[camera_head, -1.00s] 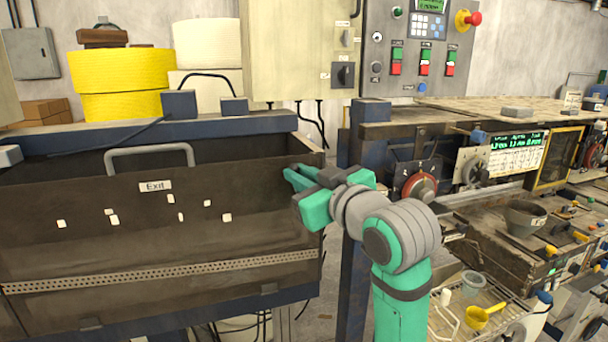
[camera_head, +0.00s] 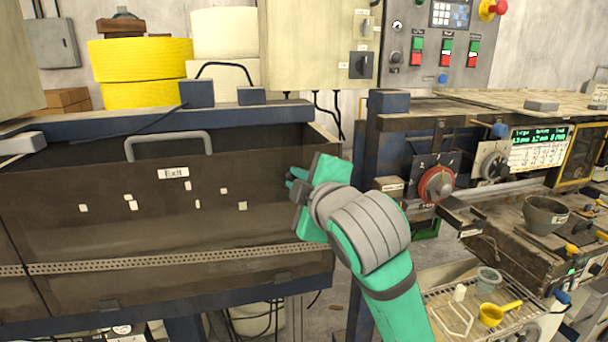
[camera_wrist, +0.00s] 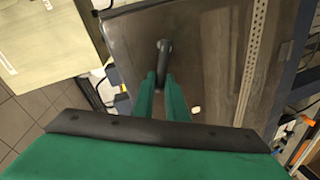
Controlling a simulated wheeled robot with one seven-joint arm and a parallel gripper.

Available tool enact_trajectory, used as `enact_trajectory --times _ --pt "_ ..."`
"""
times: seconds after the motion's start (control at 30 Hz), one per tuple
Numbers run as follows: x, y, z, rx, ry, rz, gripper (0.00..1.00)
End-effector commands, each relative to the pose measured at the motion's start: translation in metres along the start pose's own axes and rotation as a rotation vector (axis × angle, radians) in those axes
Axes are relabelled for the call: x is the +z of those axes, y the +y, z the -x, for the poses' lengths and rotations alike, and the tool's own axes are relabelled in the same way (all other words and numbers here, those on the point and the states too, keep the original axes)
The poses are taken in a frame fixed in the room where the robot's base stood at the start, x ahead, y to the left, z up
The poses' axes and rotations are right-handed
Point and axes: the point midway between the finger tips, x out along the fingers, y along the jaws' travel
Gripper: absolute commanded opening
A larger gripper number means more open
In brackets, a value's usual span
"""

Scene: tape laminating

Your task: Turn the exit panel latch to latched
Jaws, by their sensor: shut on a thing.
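The dark brown exit panel (camera_head: 100,235) fills the left of the head view, with a white "Exit" label (camera_head: 173,173) near its top. My green gripper (camera_head: 291,181) is at the panel's right end, rolled over on its side. In the wrist view the latch (camera_wrist: 163,47) is a small dark lever standing out from the panel face. The fingers of my gripper (camera_wrist: 161,76) are shut on its lower part. In the head view my gripper hides the latch, and I cannot tell its exact angle against the latched position.
A blue post (camera_head: 372,150) and a red dial (camera_head: 436,184) are to the right of my gripper. A perforated strip (camera_head: 180,262) runs along the panel's lower part.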

Motion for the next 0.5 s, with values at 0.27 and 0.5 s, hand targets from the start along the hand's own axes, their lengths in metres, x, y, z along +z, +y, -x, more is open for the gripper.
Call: enact_trajectory --times 0.27,0.5 --pt "0.004 -0.011 -0.001 -0.001 -0.048 0.212 0.0" --pt "0.006 -0.016 -0.001 0.0 -0.073 0.331 0.0"
